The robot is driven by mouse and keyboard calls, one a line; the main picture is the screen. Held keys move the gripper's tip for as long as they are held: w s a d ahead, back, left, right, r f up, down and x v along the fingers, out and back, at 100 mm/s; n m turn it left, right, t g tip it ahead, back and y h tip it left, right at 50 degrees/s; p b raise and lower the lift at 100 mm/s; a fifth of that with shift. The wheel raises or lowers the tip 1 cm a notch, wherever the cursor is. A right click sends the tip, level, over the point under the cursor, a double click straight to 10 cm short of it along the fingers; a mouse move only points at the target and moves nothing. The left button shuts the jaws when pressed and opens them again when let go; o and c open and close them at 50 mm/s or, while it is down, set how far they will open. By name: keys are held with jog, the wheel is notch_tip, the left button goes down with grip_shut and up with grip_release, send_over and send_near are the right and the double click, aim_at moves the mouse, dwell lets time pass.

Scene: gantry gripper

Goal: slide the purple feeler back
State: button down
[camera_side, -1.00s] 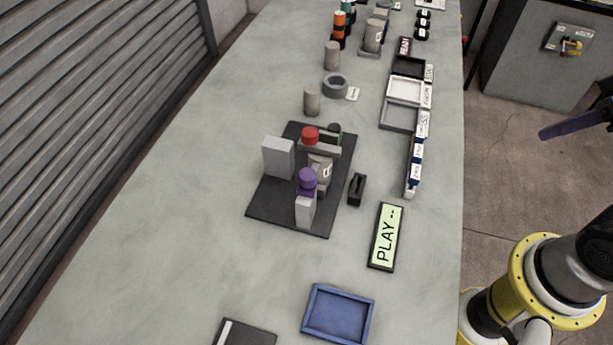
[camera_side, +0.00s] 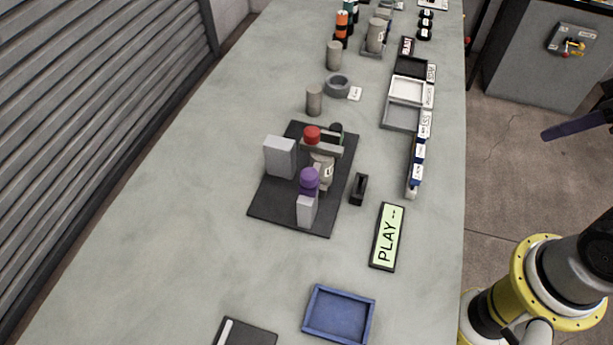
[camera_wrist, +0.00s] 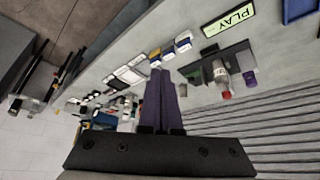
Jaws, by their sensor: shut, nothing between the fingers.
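The purple feeler (camera_side: 309,180) is a purple round knob on a light grey block, upright at the near end of a dark plate (camera_side: 270,205). In the wrist view the purple feeler (camera_wrist: 249,77) shows small at right. A grey labelled cylinder (camera_side: 322,170) stands just behind it, partly hidden, with a red knob (camera_side: 312,134) on a grey bar beyond. My gripper (camera_wrist: 162,72) has its long dark purple fingers together and empty. In the side view its fingers (camera_side: 575,126) reach in at the right edge, off the table and far from the feeler.
A tall grey block (camera_side: 280,157) stands on the plate's left. A small black slotted block (camera_side: 359,189) and a PLAY display (camera_side: 386,237) lie right of the plate. A blue tray (camera_side: 340,315) is at the near end. Left table is clear.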

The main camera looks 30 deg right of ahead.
dwell(0.3)
jog(key=c, duration=1.4)
grip_release()
jog(key=o, duration=0.3)
jog(key=shift+s+r, duration=0.15)
jog(key=shift+s, duration=0.05)
jog(key=o, duration=0.4)
jog(key=shift+n, duration=0.6)
jog(key=r, duration=0.1)
jog(key=w+r, duration=0.1)
jog(key=r, duration=0.1)
jog(key=shift+w+a+r, duration=0.1)
jog(key=shift+w+r, duration=0.3)
jog(key=shift+o, duration=1)
jog(key=w+a+r+n, duration=0.1)
jog(key=w+a+r, duration=0.1)
jog(key=w+r, duration=0.2)
jog(key=shift+w+n+g+y, duration=0.15)
jog(key=shift+n+g+y, duration=0.15)
jog(key=shift+g, duration=0.1)
jog(key=n+g, duration=0.5)
jog(key=n, duration=0.3)
send_over(310, 173)
notch_tip(310, 173, down, 8)
jog(key=r, duration=0.1)
notch_tip(310, 173, down, 14)
